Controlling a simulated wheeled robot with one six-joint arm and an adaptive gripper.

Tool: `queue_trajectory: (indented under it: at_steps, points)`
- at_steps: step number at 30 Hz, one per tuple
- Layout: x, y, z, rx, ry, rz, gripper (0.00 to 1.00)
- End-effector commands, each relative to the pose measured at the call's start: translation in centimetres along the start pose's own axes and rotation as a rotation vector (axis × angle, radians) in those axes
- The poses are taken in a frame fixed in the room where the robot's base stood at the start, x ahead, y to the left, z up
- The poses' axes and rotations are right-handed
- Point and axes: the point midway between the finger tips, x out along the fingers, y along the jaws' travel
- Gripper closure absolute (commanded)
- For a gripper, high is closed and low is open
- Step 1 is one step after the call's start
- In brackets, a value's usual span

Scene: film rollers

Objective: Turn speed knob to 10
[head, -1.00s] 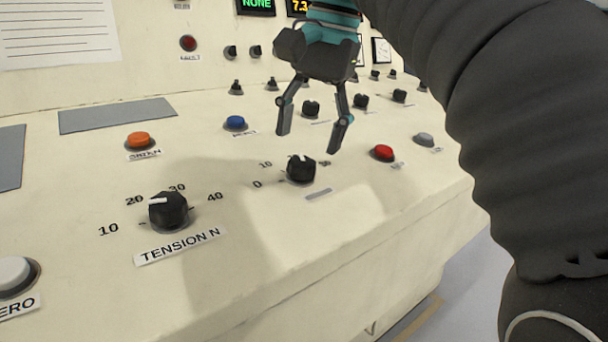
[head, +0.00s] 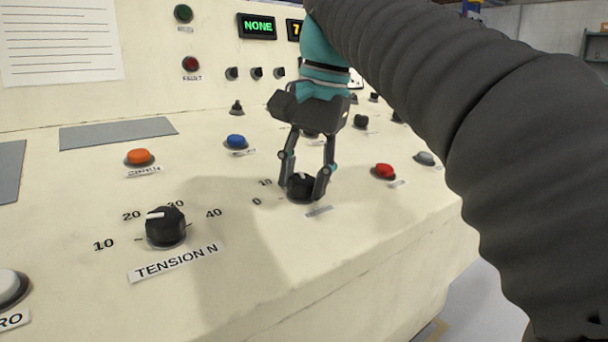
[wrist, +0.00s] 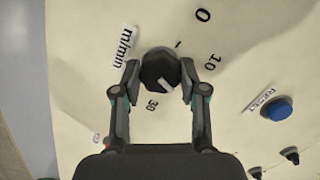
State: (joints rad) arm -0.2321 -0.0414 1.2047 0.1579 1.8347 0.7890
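The speed knob (head: 301,185) is black and round, on the sloping panel right of the TENSION N knob. In the wrist view the speed knob (wrist: 158,68) sits by a "m/min" label, with 0, 10 and 30 visible around it. Its white pointer mark is on the lower right side, roughly between 10 and 30; a number 20 is not visible. My gripper (head: 302,190) is down over the knob, one finger on each side. In the wrist view the fingertips of my gripper (wrist: 160,67) appear to press on both sides of it.
The TENSION N knob (head: 165,227) is left of the speed knob. A red button (head: 384,172) stands close on the right, a blue RESET button (head: 236,142) behind left, an orange button (head: 140,157) farther left. The panel's front edge is near.

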Motion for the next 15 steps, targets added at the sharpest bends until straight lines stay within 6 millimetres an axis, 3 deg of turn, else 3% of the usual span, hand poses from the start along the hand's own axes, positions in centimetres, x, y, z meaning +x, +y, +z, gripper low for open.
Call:
queue_trajectory:
  at_steps: [8, 15]
  points:
    - [-0.12, -0.03, 0.01, -0.033, -0.001, 0.005, 0.92]
    - [-0.37, -0.11, 0.03, -0.163, -0.003, 0.018, 0.92]
